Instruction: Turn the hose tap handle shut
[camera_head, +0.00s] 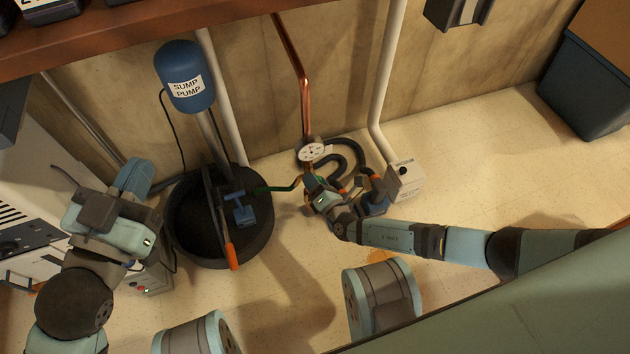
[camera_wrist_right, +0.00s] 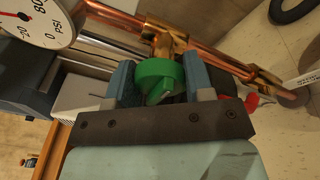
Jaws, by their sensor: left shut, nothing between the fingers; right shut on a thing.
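The green round tap handle (camera_wrist_right: 158,80) sits on a brass valve body (camera_wrist_right: 165,42) joined to copper pipe, in the right wrist view. My right gripper (camera_wrist_right: 162,84) is shut on this handle, with one blue finger on each side of it. In the head view my right gripper (camera_head: 316,188) is at the foot of the copper pipe, just below the gauge, and mostly hides the handle. My left gripper (camera_head: 136,175) is at the left, beside the black sump basin, shut and away from the tap.
A pressure gauge (camera_head: 311,151) is close above my right gripper. A red part (camera_wrist_right: 252,102) shows beside the right finger. The black basin (camera_head: 258,240) holds the blue sump pump (camera_head: 185,62). A white box (camera_head: 405,181) stands right of the tap.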

